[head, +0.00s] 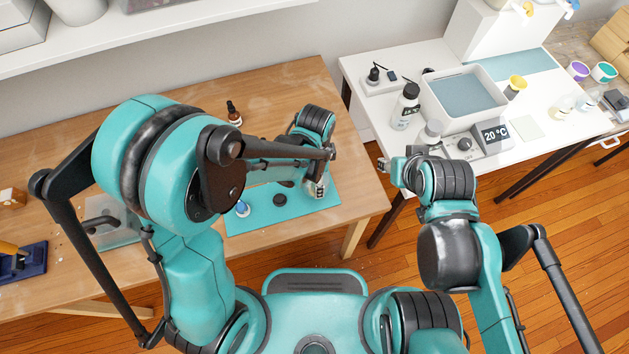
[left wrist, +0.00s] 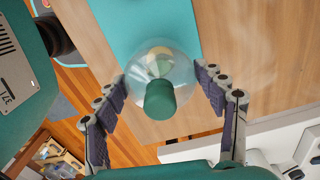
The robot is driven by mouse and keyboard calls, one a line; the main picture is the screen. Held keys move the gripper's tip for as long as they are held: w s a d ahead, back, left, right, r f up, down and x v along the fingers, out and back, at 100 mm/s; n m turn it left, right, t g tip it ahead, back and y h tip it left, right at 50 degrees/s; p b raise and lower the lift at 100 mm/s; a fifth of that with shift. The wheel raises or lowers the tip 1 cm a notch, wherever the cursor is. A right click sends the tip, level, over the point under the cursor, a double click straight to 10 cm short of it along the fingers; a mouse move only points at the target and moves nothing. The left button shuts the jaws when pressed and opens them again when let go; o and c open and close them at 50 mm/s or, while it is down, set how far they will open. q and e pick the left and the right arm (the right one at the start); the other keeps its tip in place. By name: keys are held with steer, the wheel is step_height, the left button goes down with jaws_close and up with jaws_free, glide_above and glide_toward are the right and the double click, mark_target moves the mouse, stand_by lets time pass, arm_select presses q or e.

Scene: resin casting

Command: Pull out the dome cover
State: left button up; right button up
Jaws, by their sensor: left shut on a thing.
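The dome cover (left wrist: 184,72) is clear and round, with a green cylinder (left wrist: 160,99) at its centre, in the left wrist view. Something pale shows through it. My left gripper (left wrist: 166,88) has a finger on each side of the dome and is shut on it. In the head view my left gripper (head: 318,187) is over the right end of the teal mat (head: 290,219), and the dome is mostly hidden by it. Whether the dome touches the mat is unclear. My right gripper (head: 383,164) is by the white table's front left edge; its finger opening is too small to judge.
A blue-topped item (head: 242,208) and a dark disc (head: 281,199) are on the mat. A brown dropper bottle (head: 234,113) stands behind it. The white table (head: 362,112) at right holds a water bath (head: 490,108), a white bottle (head: 406,107) and a 20 °C display unit (head: 493,135).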

arm_select(q)
steer(key=shift+r+p, duration=1.65)
steer(key=shift+r, duration=0.75)
